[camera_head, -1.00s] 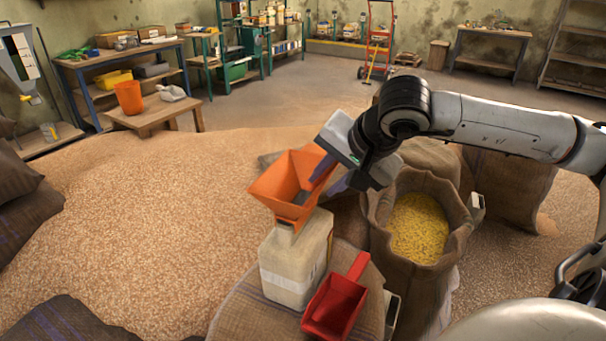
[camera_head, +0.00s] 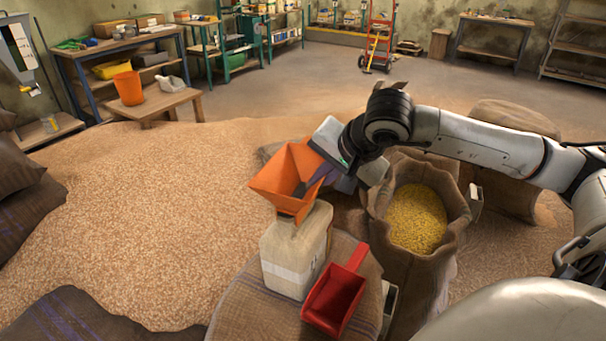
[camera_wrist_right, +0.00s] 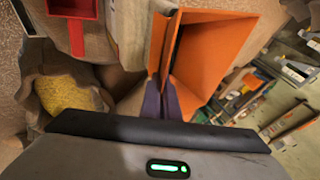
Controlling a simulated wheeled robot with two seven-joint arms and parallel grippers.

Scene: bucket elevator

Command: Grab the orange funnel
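The orange funnel (camera_head: 284,180) sits on top of the cream jug (camera_head: 295,252), its spout at the jug's mouth and its wide mouth tilted up. My right gripper (camera_head: 312,184) reaches in from the right at the funnel's right wall. In the right wrist view its two purple fingers (camera_wrist_right: 162,100) are close together with the edge of the funnel wall (camera_wrist_right: 208,55) between them, so it looks shut on that wall. The fingertips are partly hidden by the funnel. My left gripper is not in view.
A red scoop (camera_head: 334,300) lies beside the jug on a burlap sack (camera_head: 252,305). An open sack (camera_head: 400,265) of yellow grain stands to the right, below my right arm. A grain heap (camera_head: 150,210) fills the left. An orange bucket (camera_head: 129,88) stands on a small wooden table (camera_head: 160,105).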

